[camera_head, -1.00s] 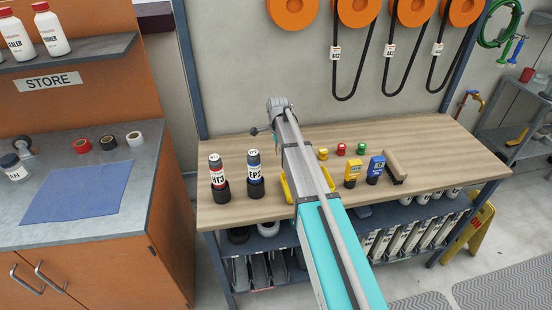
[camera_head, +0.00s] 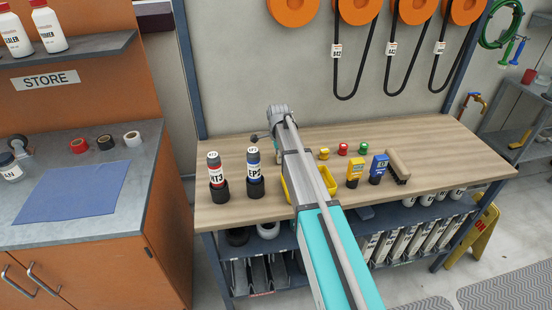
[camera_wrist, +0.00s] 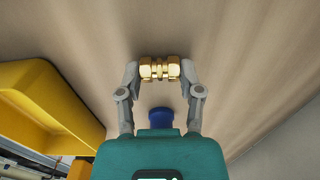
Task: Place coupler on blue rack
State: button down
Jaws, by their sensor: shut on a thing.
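A brass coupler (camera_wrist: 160,68) lies crosswise between the fingertips of my gripper (camera_wrist: 160,72) in the wrist view. The fingers are shut on its two ends, above or close to the wooden bench top; I cannot tell whether it touches the wood. A small blue piece (camera_wrist: 160,117) shows just below the coupler in the wrist view, partly hidden by my gripper's body. It may be the blue rack, but I cannot tell. In the head view my arm hides the gripper and the coupler.
A yellow tray (camera_wrist: 45,100) is left of my gripper; it also shows on the bench (camera_head: 470,165) in the head view. Two labelled bottles (camera_head: 217,177) (camera_head: 255,173) stand left of my arm.

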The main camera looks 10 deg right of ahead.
jog(key=shift+f, duration=0.2)
jog(key=shift+c, duration=1.3)
grip_release()
jog(key=shift+r, duration=0.1)
jog(key=shift+r, duration=0.2)
notch_tip(320, 180, up, 12)
jog(key=p, duration=1.2)
